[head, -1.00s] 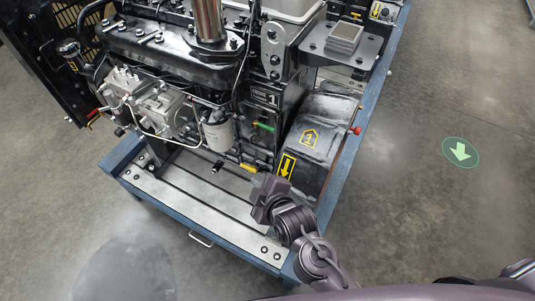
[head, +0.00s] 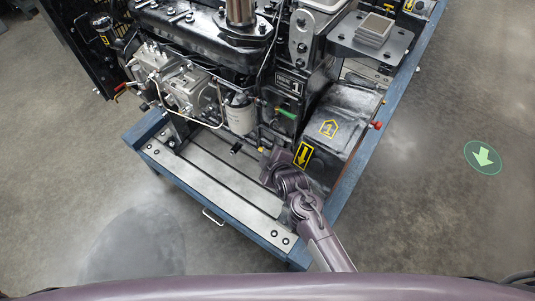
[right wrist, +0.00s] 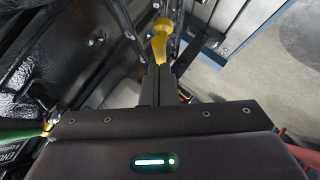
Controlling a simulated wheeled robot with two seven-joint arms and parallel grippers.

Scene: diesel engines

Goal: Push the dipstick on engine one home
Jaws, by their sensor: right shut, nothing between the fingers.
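Engine one (head: 235,35), marked by a plate with a 1, stands on a blue-edged stand. The yellow dipstick handle (head: 261,150) shows low on its side, mostly hidden behind my right gripper (head: 272,160). In the right wrist view the yellow handle (right wrist: 159,47) lies straight ahead of the fingertips of my right gripper (right wrist: 159,68), with a rounded yellow end beyond it. The fingers are shut with nothing between them. The tips are at or very near the handle; I cannot tell whether they touch. My left gripper is not in view.
A green handle (head: 287,113) sits above the dipstick; it also shows in the right wrist view (right wrist: 20,135). A white filter (head: 240,115) is to the left. A black cover with yellow labels (head: 340,120) is close on the right. The stand's front deck (head: 215,180) is clear.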

